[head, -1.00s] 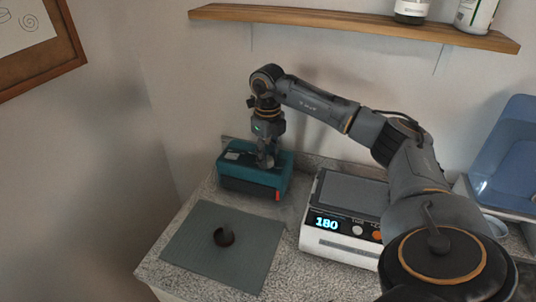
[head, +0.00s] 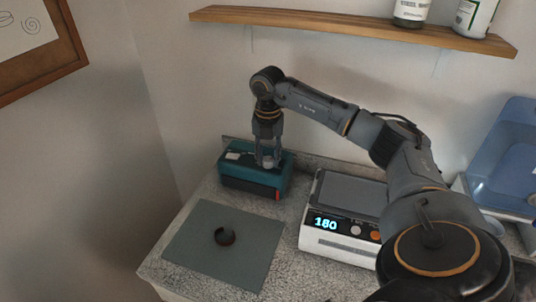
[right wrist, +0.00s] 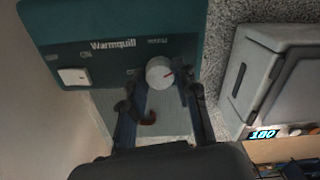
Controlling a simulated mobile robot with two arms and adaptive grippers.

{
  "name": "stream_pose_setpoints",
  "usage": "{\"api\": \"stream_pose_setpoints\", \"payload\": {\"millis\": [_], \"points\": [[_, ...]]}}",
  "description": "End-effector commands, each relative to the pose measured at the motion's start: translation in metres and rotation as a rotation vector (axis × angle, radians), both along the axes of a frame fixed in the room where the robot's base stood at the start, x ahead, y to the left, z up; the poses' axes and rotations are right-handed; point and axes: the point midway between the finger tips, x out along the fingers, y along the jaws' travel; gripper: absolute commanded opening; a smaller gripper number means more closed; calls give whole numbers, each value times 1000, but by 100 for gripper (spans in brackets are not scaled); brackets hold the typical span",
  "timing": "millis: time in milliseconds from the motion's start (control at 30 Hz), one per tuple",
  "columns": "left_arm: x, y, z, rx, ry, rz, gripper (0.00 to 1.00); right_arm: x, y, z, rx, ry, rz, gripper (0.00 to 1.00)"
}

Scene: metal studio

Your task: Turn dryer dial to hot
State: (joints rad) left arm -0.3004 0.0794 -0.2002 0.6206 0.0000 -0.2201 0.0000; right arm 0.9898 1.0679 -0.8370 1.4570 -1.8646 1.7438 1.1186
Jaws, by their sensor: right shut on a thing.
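The dryer (head: 235,171) is a teal box with a dark front panel at the back left of the counter. It also fills the top of the right wrist view (right wrist: 45,30), with the print "Warmquill". My right gripper (head: 267,160) points down onto the dryer's top and is shut on the dial, one finger on each side. The small labels around the dial are too blurred to read. My left gripper is not in view.
A white device (head: 340,247) with a dark lid and a lit "180" display stands right of the dryer. A wooden shelf (head: 330,24) with containers hangs above; a blue bin (head: 505,150) is at right.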

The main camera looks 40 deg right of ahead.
Motion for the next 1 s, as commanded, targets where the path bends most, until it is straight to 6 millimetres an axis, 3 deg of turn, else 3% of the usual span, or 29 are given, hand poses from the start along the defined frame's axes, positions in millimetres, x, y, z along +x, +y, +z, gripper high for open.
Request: {"api": "stream_pose_setpoints", "payload": {"millis": [433, 1000], "points": [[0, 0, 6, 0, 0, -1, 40, 1, -1, 2, -1, -5, -305, 0], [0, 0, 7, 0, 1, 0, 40, 1, -1, 1, -1, -5, -390, 0]]}}
